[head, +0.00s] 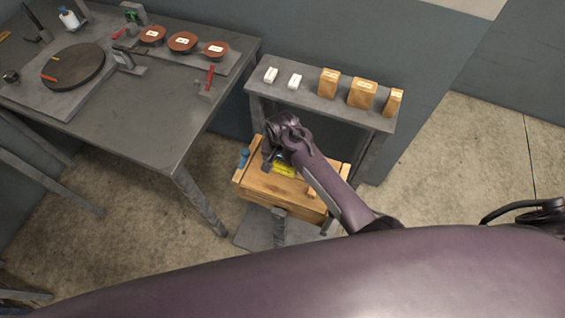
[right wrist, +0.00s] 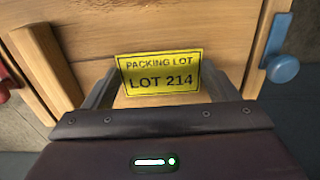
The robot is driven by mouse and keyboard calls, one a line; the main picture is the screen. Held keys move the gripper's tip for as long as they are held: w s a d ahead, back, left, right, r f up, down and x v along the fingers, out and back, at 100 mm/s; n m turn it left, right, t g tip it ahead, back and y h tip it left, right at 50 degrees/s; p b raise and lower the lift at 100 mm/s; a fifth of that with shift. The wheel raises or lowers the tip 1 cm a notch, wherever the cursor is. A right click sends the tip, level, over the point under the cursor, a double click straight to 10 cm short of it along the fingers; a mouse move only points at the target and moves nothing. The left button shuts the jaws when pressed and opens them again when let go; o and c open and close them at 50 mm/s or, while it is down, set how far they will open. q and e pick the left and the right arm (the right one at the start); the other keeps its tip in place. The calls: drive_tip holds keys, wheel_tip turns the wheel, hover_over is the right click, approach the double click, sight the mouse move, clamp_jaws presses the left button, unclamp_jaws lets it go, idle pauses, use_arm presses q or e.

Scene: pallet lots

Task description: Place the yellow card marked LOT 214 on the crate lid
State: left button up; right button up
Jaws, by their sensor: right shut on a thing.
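The yellow card marked LOT 214 (right wrist: 160,73) is between the fingers of my right gripper (right wrist: 158,84), which is shut on it. Its black print also reads PACKING LOT and faces the right wrist camera. In the head view the card (head: 284,169) shows as a small yellow patch beside my right gripper (head: 271,162). The wooden crate lid (head: 258,184) lies below the card; its planks fill much of the right wrist view (right wrist: 215,22). I cannot tell whether the card touches the lid. My left gripper is not in view.
A blue knob (right wrist: 283,68) sits at the crate's side, and a red one (right wrist: 7,82) at the opposite edge. A grey shelf (head: 312,99) with white and wooden blocks stands behind. A workbench (head: 135,125) with discs and tools is at left.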

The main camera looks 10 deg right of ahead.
sight(282, 167)
drive_tip(key=shift+s+f, duration=0.45)
drive_tip(key=shift+f, duration=0.25)
drive_tip(key=o, duration=0.5)
drive_tip(key=shift+s, duration=0.1)
drive_tip(key=o, duration=0.4)
drive_tip(key=shift+f, duration=0.1)
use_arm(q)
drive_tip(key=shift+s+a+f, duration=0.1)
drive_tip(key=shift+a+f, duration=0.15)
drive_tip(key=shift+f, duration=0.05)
use_arm(e)
drive_tip(key=shift+d, duration=0.1)
drive_tip(key=shift+r, duration=0.2)
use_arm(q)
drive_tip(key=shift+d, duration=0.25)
use_arm(e)
drive_tip(key=r, duration=0.8)
drive_tip(key=w+r, duration=0.1)
drive_tip(key=r, duration=0.4)
drive_tip(key=shift+r, duration=0.1)
